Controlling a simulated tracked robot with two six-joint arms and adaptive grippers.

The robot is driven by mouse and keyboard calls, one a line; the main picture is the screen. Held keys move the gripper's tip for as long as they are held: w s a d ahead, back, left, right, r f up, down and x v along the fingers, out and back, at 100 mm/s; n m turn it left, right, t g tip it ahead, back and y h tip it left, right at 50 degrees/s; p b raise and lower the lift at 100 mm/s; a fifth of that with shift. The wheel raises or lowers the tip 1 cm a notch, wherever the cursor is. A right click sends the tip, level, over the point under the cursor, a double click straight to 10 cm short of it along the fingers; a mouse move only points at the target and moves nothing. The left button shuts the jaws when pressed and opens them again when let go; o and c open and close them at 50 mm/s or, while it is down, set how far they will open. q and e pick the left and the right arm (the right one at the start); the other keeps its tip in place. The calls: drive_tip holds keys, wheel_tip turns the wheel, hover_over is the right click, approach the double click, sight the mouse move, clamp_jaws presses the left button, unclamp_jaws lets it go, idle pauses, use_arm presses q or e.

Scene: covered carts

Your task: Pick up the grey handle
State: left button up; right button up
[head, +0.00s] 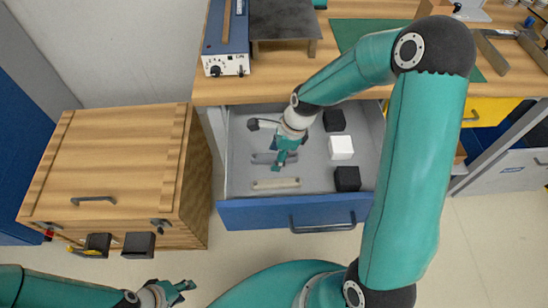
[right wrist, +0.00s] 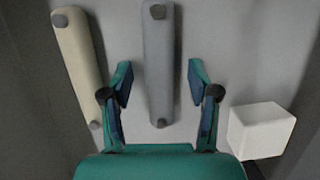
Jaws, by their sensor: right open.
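The grey handle (right wrist: 158,65) is a long rounded bar lying in the open blue drawer (head: 262,214). In the head view the handle (head: 261,158) is partly hidden by my right gripper (head: 281,163). That gripper reaches down over the drawer and is open. In the right wrist view its fingers (right wrist: 159,82) stand apart on either side of the handle's line, touching neither side. I cannot tell the height left between fingertips and handle. My left gripper (head: 182,289) is at the lower left over the floor, away from the drawer; its opening is unclear.
A beige handle (head: 276,183) lies beside the grey one, at left in the right wrist view (right wrist: 80,62). A white cube (head: 341,148) and black cubes (head: 347,178) are in the drawer. A wooden cabinet (head: 110,160) stands left. The bench top (head: 275,80) overhangs behind.

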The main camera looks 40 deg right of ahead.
clamp_jaws()
drive_tip(key=shift+r, duration=0.2)
